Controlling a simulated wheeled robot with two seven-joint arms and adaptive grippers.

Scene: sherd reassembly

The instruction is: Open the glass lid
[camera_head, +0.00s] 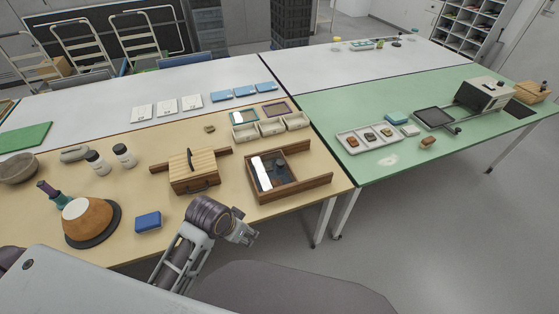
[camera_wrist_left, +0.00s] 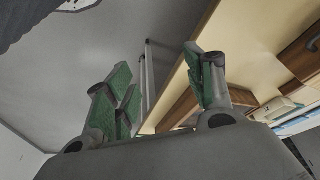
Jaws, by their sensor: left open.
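A shallow wooden case (camera_head: 302,187) lies near the front right of the tan table. Its glass lid (camera_head: 263,174) appears to lie flat over it, with a bright white reflection on its left part. A small dark item shows at the glass; I cannot tell which side of it. My left gripper (camera_head: 246,232) is in front of the table edge, left of and nearer than the case, apart from it. In the left wrist view the gripper (camera_wrist_left: 160,75) is open, its green-padded fingers spread with nothing between them. My right gripper is not in view.
A slatted wooden box (camera_head: 193,172) with a dark handle stands left of the case. A blue block (camera_head: 148,221) and a brown dome-shaped vessel (camera_head: 88,218) are farther left. Small trays (camera_head: 271,127) sit behind the case. Open floor (camera_head: 400,250) lies right of the table.

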